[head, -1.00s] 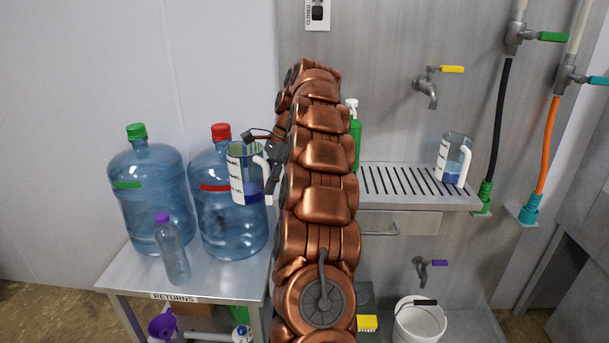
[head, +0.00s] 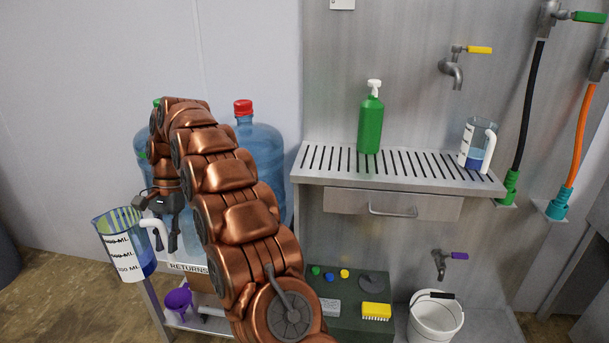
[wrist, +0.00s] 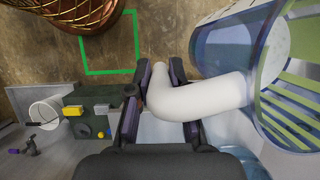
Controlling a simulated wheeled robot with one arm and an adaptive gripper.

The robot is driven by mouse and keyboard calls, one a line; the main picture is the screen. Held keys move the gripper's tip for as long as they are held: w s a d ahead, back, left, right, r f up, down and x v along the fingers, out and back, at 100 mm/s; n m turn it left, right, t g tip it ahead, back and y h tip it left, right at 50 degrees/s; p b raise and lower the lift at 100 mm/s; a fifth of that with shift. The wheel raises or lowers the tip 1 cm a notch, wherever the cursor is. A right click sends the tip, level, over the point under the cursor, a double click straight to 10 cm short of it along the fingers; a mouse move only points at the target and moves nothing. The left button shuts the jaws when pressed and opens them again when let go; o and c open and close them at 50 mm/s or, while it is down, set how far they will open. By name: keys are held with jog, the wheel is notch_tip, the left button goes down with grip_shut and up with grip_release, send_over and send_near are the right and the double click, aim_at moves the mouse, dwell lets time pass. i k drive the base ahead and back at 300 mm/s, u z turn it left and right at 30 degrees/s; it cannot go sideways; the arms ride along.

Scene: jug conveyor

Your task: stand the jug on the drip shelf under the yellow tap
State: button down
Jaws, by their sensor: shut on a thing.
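A clear jug (head: 122,255) with blue liquid low inside, printed markings and a white handle hangs at the left of the head view. My gripper (head: 160,218) is shut on its handle. In the wrist view the white handle (wrist: 200,97) passes between the fingers of the gripper (wrist: 161,78), and the jug body (wrist: 245,45) is at right. The jug looks roughly upright, slightly tilted in the picture. The yellow tap (head: 465,65) is on the steel wall above the drip shelf (head: 330,165). A second, similar jug (head: 470,140) stands at the shelf's right end.
A green pump bottle (head: 370,122) stands on the shelf, left of the tap; slats between it and the second jug are clear. Large water bottles (head: 260,145) stand behind my arm. A white bucket (head: 435,318) and a dark green box (head: 345,318) are below.

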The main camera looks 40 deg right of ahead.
aim_at(442, 170)
jog(key=k, duration=0.35)
jog(key=u, duration=0.95)
jog(key=i, duration=0.8)
jog(key=z, duration=2.7)
jog(key=i, duration=0.5)
jog(key=u, duration=0.05)
jog(key=k, duration=0.5)
